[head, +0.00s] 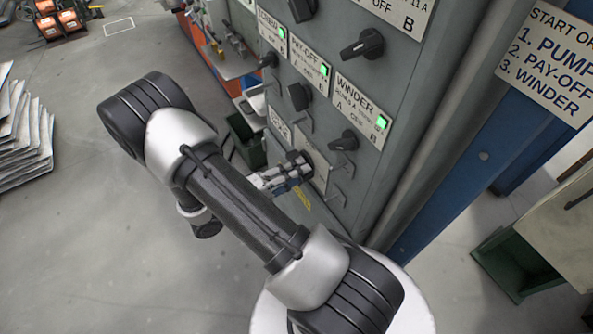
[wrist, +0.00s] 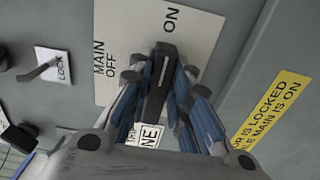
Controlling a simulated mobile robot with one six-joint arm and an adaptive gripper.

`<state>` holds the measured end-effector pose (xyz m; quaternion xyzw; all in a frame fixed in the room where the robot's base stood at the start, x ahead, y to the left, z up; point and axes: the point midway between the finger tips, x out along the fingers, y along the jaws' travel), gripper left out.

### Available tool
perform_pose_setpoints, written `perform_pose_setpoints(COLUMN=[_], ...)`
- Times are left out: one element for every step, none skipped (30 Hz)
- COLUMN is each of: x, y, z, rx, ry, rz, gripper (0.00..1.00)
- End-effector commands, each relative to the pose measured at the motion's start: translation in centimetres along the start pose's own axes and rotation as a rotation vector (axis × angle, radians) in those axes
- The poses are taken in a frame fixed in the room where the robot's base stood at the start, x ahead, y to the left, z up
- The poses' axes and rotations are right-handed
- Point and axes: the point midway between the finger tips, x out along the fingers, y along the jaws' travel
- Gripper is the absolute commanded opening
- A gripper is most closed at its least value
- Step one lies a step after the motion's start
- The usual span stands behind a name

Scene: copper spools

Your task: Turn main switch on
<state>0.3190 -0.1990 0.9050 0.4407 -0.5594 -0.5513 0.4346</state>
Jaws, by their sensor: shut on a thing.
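The main switch is a black rotary handle (wrist: 158,80) on a pale plate (wrist: 120,20) lettered MAIN, OFF and ON. My gripper (wrist: 157,88) is shut on the handle, with a finger pair on each side of it. In the wrist view the handle stands nearly upright in the picture, its white line towards the top, between the OFF and ON lettering. I cannot tell exactly which mark it points to. In the head view my gripper (head: 291,171) reaches the lower part of the grey cabinet, and its fingers hide most of the switch.
Above on the cabinet (head: 425,100) are other black knobs, including the WINDER knob (head: 344,141), with lit green lamps (head: 381,122). A LOCK handle (wrist: 40,71) sits beside the plate. A yellow warning label (wrist: 272,110) is on the other side. Open floor lies left.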

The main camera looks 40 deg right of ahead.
Motion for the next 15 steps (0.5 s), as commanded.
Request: perform_pose_setpoints(x=[-0.01,-0.01,-0.01,-0.01,-0.01,-0.01,-0.01,-0.01,-0.01,-0.01,-0.01,-0.01,-0.01,-0.01,-0.01], y=[-0.01,-0.01,-0.01,-0.01,-0.02,-0.02,-0.02,-0.02,-0.01,-0.01,-0.01,-0.01,-0.01,-0.01,-0.01], z=[-0.02,-0.03,-0.03,-0.03,-0.03,-0.03,-0.03,-0.03,-0.03,-0.03,-0.03,-0.02,-0.02,-0.02,-0.02], rx=[0.004,0.004,0.004,0.004,0.004,0.004,0.004,0.004,0.003,0.003,0.003,0.002,0.002,0.002,0.002], ry=[0.000,0.000,0.000,0.000,0.000,0.000,0.000,0.000,0.000,0.000,0.000,0.000,0.000,0.000,0.000], rz=[-0.001,-0.001,-0.001,-0.001,-0.001,-0.001,-0.001,-0.001,-0.001,-0.001,-0.001,-0.001,-0.001,-0.001,-0.001], gripper=[0.00,0.00,0.00,0.00,0.00,0.21,0.23,0.25,0.28,0.30,0.32,0.34,0.36,0.38,0.38])
